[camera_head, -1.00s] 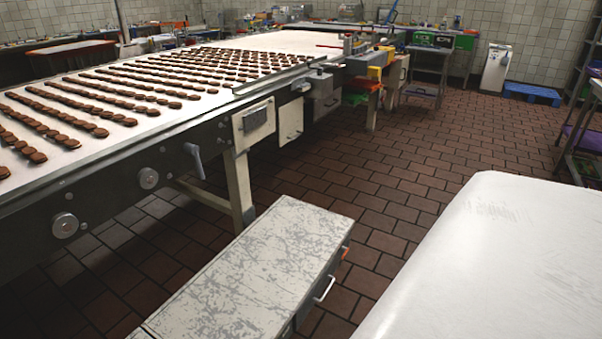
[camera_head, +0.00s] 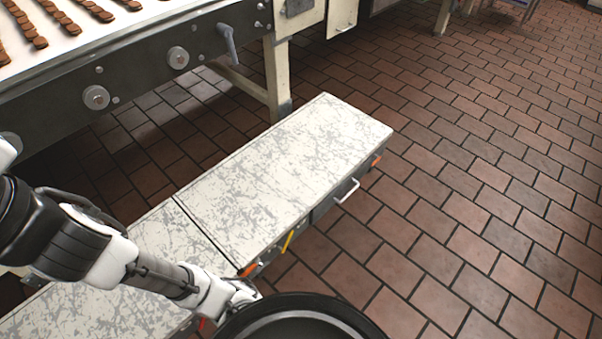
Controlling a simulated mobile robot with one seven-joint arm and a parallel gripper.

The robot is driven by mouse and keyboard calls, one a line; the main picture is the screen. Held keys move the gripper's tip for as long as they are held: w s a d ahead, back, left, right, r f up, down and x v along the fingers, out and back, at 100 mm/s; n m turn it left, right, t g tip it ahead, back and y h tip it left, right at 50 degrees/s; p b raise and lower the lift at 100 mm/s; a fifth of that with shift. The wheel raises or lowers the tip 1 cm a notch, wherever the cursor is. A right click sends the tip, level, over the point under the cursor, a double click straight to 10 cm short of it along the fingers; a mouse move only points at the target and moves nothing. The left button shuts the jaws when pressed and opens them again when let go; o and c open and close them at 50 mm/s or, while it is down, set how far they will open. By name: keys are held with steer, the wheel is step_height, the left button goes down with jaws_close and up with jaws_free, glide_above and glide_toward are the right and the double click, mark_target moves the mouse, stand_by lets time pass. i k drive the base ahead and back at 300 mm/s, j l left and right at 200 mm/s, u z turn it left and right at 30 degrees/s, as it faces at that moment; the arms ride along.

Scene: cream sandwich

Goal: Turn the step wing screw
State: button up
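A long step (camera_head: 290,150) with a scuffed white top stands on the floor in front of the conveyor. Its right-hand side face carries a light metal handle (camera_head: 347,191), an orange part (camera_head: 376,161), a yellow part (camera_head: 288,241) and another orange part (camera_head: 249,269). I cannot tell which of these, if any, is the wing screw. My arm reaches in from the left over the near part of the step. My gripper (camera_head: 243,295) is at the step's near right edge, close to the lower orange part. Its fingers are too small and unclear to tell open from shut.
The conveyor (camera_head: 140,68) with rows of brown biscuits runs along the upper left, with round knobs (camera_head: 178,57) and a grey lever (camera_head: 227,43) on its side. A conveyor leg (camera_head: 278,80) stands just behind the step. The brown tiled floor to the right is clear.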

mark_target(261, 265)
steer(key=k+j, duration=0.2)
steer(key=k, duration=0.2)
steer(key=k+j, duration=0.15)
steer(key=k, duration=0.3)
steer(key=k+j, duration=0.2)
steer(key=k, duration=0.2)
steer(key=i+l+u, duration=0.25)
steer(key=u, duration=0.15)
steer(key=i+l+u, duration=0.2)
steer(key=l+u, duration=0.25)
steer(key=l, duration=0.1)
